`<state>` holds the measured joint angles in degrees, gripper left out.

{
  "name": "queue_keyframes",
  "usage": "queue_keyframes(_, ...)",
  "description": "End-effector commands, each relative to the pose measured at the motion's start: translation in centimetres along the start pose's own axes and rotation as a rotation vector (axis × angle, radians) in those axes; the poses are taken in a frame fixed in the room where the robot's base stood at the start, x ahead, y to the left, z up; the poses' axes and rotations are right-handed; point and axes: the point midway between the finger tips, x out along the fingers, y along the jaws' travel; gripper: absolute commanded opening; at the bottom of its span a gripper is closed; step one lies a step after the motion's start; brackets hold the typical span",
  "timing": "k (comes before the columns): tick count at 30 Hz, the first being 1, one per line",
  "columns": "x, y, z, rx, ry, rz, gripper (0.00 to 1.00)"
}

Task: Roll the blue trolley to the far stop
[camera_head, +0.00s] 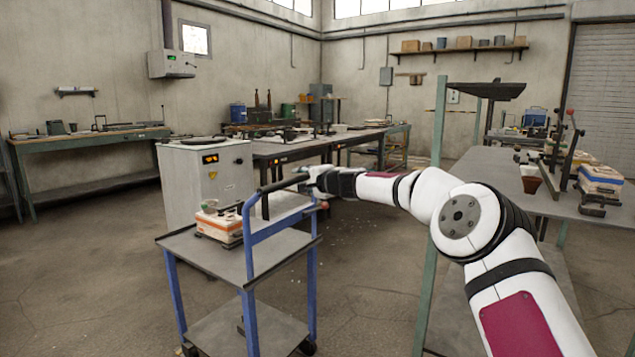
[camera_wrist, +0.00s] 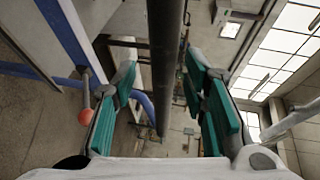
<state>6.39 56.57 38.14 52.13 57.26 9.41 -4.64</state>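The blue trolley (camera_head: 205,252) stands left of centre in the head view, with blue posts, a grey upper shelf and a lower shelf. Its dark push bar (camera_head: 283,183) runs across the top of the raised blue frame. My gripper (camera_head: 312,180) is at the right end of the bar. In the wrist view the bar (camera_wrist: 165,70) passes between the two teal-padded fingers of my gripper (camera_wrist: 164,88), which are apart with a gap on each side. A red knob (camera_wrist: 86,116) shows beside the left finger. I cannot make out the far stop.
An orange and white box (camera_head: 216,226) sits on the trolley's upper shelf. A grey cabinet (camera_head: 190,185) with a display and a long workbench (camera_head: 290,148) stand behind it. A bench (camera_head: 545,202) is at the right. Floor is open at the left.

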Motion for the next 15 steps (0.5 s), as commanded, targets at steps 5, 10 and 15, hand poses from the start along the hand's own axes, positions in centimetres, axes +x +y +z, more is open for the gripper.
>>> queue_keyframes(5,-1.9,0.0,0.0,0.001,-0.001,0.002,0.4)
queue_keyframes(10,-3.7,-0.1,0.1,0.0,-0.002,0.001,0.4)
queue_keyframes(15,-5.7,0.0,0.1,0.0,-0.002,0.003,0.4)
